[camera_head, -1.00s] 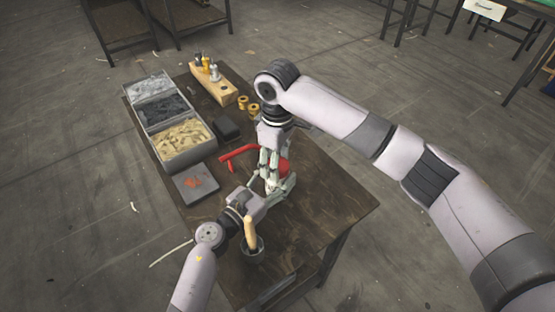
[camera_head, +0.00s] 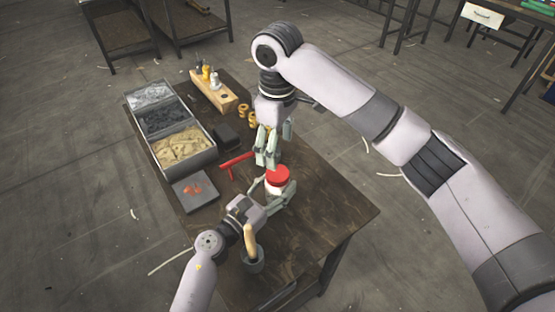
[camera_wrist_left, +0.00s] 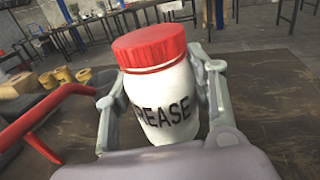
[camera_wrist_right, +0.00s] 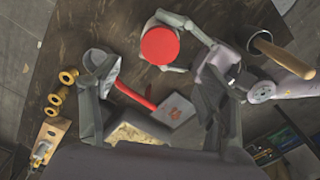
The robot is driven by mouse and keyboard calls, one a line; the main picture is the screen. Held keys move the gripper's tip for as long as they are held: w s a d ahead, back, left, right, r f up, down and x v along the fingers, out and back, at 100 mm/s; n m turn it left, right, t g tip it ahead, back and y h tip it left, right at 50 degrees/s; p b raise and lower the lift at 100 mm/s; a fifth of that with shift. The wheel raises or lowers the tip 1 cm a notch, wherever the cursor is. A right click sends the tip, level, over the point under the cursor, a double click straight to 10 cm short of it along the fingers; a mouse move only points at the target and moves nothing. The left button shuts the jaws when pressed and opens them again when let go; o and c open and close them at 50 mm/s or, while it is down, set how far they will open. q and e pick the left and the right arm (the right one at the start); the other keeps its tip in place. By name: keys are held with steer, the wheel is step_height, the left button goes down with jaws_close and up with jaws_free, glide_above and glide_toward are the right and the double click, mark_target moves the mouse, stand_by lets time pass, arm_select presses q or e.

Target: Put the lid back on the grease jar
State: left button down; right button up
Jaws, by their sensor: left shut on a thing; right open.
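The white grease jar (camera_wrist_left: 165,110) stands upright, with the red lid (camera_wrist_left: 150,45) sitting level on its top. The lid also shows in the head view (camera_head: 278,175) and from above in the right wrist view (camera_wrist_right: 160,45). My left gripper (camera_head: 279,187) is shut on the jar's body, one finger on each side. My right gripper (camera_head: 274,148) is open and empty, above and just behind the lid, apart from it. In the right wrist view its fingers (camera_wrist_right: 155,80) are spread wide, with the lid beyond them.
A red-handled tool (camera_head: 235,163) lies left of the jar, near a grey plate (camera_head: 183,199) with a red smear. A sectioned bin (camera_head: 203,160) stands on the left. The table's right side is clear.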

mark_target(270, 192)
step_height(270, 192, up, 4)
steer(key=shift+f, duration=0.1)
arm_select(q)
steer(key=c, duration=0.6)
jaws_free()
steer(key=v, duration=0.7)
steer(key=shift+s+a, duration=0.15)
steer(key=shift+s, duration=0.05)
